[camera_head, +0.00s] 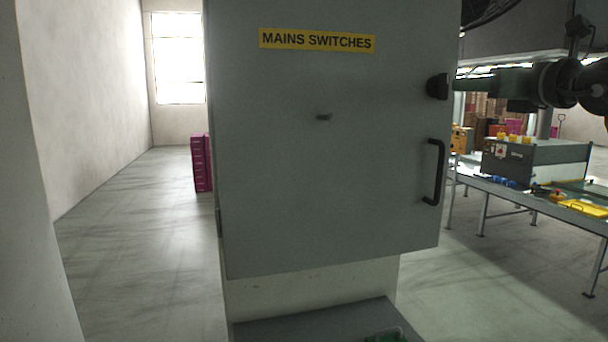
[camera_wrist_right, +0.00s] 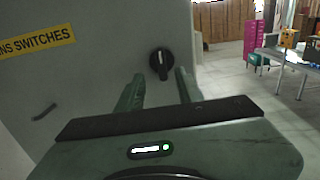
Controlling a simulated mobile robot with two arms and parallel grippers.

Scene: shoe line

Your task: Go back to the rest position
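A grey cabinet (camera_head: 300,180) with a yellow "MAINS SWITCHES" label (camera_head: 317,40) fills the middle of the head view. A black rotary knob (camera_head: 437,87) sits on its right side, above a black handle (camera_head: 434,172). My right gripper (camera_head: 458,85) comes in from the right at knob height. In the right wrist view, my right gripper (camera_wrist_right: 159,76) is open, with its two fingers apart. The knob (camera_wrist_right: 159,63) shows between and just beyond the fingertips; nothing is held. I cannot tell the exact gap to the knob. My left gripper does not show.
A metal table (camera_head: 485,188) at the right carries a grey case (camera_head: 535,160) and a yellow item (camera_head: 585,208). A magenta stack (camera_head: 201,163) stands behind the cabinet. The floor (camera_head: 130,240) at the left is clear. A grey surface (camera_head: 300,325) lies low in front.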

